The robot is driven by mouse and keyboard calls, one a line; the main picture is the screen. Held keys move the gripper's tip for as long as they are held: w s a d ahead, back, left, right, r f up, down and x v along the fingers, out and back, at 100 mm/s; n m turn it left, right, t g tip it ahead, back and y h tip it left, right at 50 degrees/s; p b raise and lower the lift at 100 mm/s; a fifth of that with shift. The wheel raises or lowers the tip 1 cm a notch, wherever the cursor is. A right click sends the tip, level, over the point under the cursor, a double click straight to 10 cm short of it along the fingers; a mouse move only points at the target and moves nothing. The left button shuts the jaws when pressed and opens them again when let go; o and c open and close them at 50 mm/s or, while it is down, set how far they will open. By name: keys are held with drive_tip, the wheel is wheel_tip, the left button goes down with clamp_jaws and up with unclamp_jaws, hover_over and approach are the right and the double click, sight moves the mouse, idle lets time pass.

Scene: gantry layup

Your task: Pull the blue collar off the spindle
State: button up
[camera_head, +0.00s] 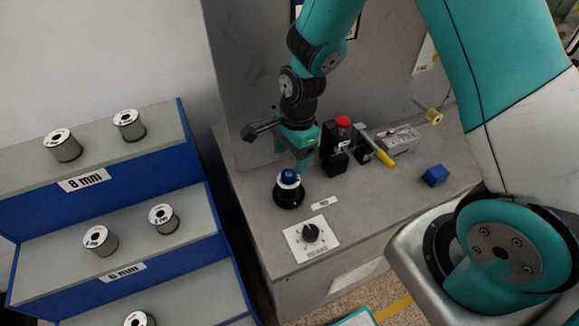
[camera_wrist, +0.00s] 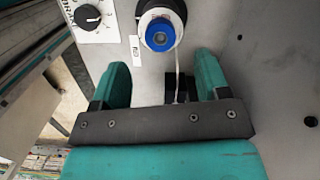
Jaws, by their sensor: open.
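The blue collar (camera_head: 289,176) sits on top of the spindle, above a white spool and a round black base (camera_head: 288,197) on the grey bench. In the wrist view the collar (camera_wrist: 160,33) shows as a blue ring with a grey centre, ahead of the fingertips and roughly between them in line. My gripper (camera_head: 296,160) is open and empty, just behind and above the collar in the head view. Its two teal fingers also show in the wrist view (camera_wrist: 161,72), apart from the collar. A pale strand runs from the spool down between the fingers.
A black box with a red button (camera_head: 343,122) stands close right of my gripper. A yellow-handled lever (camera_head: 385,158), a blue block (camera_head: 435,175) and a dial plate (camera_head: 311,236) are on the bench. A blue stepped rack (camera_head: 90,205) with spools stands at left.

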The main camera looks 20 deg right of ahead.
sight(288, 175)
drive_tip(key=f, duration=0.4)
drive_tip(key=f+p, duration=0.1)
drive_tip(key=shift+a+f, duration=0.35)
drive_tip(key=shift+f, duration=0.05)
drive_tip(key=shift+c, duration=0.5)
drive_tip(key=c, duration=1)
drive_tip(key=shift+r, duration=0.1)
drive_tip(key=shift+c, duration=0.2)
drive_tip(key=shift+r+p, duration=0.35)
drive_tip(key=shift+r, duration=0.05)
drive_tip(key=shift+r+p, duration=0.85)
drive_tip(key=shift+r, duration=0.25)
drive_tip(key=shift+r+p, duration=1.35)
drive_tip(key=shift+r, duration=0.35)
